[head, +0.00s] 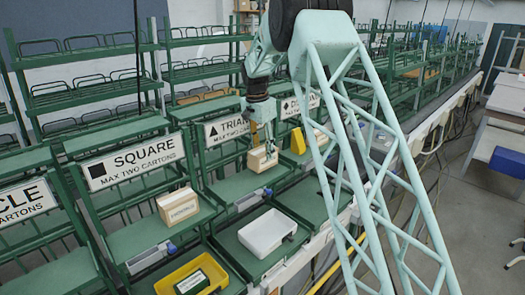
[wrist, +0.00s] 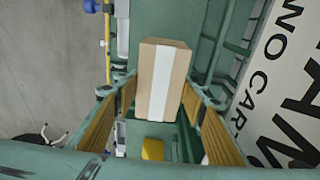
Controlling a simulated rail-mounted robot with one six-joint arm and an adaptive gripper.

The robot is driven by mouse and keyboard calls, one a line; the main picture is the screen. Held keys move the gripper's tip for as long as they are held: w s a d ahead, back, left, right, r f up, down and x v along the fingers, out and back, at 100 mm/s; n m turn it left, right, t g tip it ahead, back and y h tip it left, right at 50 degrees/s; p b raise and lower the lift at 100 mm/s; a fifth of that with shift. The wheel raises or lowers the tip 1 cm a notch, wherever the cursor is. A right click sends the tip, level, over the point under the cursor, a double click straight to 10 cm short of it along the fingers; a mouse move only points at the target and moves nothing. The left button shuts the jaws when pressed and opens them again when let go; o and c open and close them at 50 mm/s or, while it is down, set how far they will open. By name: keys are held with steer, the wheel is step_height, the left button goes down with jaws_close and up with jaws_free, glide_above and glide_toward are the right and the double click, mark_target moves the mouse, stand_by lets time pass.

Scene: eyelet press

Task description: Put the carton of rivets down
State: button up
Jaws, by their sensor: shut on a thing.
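A small light-brown carton (head: 262,159) is at the shelf bay (head: 245,188) under the sign reading TRIANGLE (head: 228,128). My gripper (head: 262,147) comes down from above and is shut on this carton. In the wrist view the carton (wrist: 152,82), with a white strip along it, lies between the two brown-padded fingers. The carton is over the green shelf board; whether its underside touches the board I cannot tell. The word on the sign's end is partly cut off in the wrist view.
Another carton (head: 178,206) stands in the bay under the SQUARE sign (head: 136,162). A yellow bin (head: 298,140) is to the right. Green board left of the held carton is clear.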

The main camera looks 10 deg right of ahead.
steer(key=shift+f, duration=1.4)
steer(key=shift+f, duration=0.1)
steer(key=o, duration=1.3)
steer(key=shift+c, duration=0.2)
steer(key=shift+f, duration=0.1)
steer(key=shift+s+a+r, duration=0.15)
steer(key=shift+a+r, duration=0.05)
steer(key=shift+r, duration=1.85)
steer(key=shift+s+a+r, duration=0.1)
steer(key=shift+a+r, duration=0.15)
steer(key=shift+r, duration=1.75)
steer(key=shift+s+a+r, duration=0.15)
steer(key=shift+a+r, duration=0.05)
steer(key=shift+r, duration=1.85)
